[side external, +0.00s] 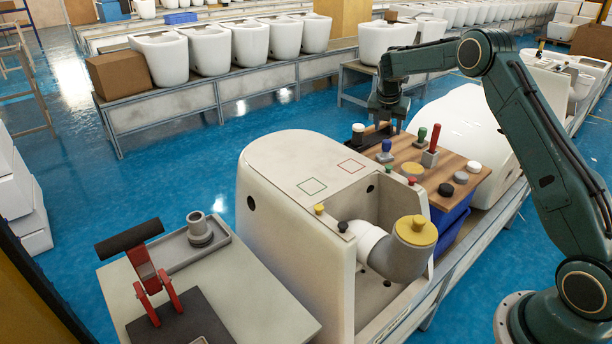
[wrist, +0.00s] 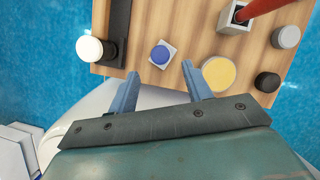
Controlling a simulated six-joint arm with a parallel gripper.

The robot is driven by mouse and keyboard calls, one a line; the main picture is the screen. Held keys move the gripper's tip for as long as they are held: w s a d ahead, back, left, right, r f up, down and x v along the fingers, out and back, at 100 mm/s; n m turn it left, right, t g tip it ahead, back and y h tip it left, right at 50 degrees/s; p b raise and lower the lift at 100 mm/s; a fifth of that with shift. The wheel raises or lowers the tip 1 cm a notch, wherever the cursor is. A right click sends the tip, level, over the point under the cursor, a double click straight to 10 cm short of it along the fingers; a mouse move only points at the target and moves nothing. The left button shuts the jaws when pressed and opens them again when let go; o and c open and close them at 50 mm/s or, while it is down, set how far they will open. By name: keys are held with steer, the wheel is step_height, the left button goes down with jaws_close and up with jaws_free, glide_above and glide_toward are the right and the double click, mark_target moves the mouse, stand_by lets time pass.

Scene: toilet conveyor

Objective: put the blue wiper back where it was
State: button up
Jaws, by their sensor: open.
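A small piece with a round blue top on a square grey base, which I take for the blue wiper (side external: 386,146), stands upright on the wooden board (side external: 458,163). In the wrist view the blue wiper (wrist: 160,54) lies just beyond my fingertips, between their lines. My gripper (side external: 386,122) is above the board's far left part, fingers pointing down. In the wrist view my gripper (wrist: 174,76) is open, with nothing between its fingers. I cannot tell its exact height above the wiper.
Near the wiper are a white-topped piece (wrist: 90,49) on a dark strip, a yellow disc (wrist: 218,73) and a red-handled piece (side external: 431,147). Left stands a white toilet body (side external: 290,160) with red and green square outlines. A blue crate (side external: 447,228) sits under the board.

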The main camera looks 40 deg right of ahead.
steer(key=shift+v, duration=1.2)
steer(key=s+a+r+m+t+y, duration=0.2)
steer(key=s+a+r+m, duration=0.9)
steer(key=s+a+r, duration=0.45)
steer(key=s+a+m, duration=0.4)
steer(key=s, duration=0.4)
steer(key=s+a+m+t+y, duration=0.1)
steer(key=s+a+m, duration=0.2)
steer(key=s, duration=0.4)
steer(key=s+a+f+m+y, duration=0.1)
steer(key=s+a+m, duration=0.3)
steer(key=s, duration=0.4)
steer(key=shift+s+a+m+t, duration=0.3)
steer(key=shift+a+t, duration=0.1)
steer(key=shift+a, duration=0.5)
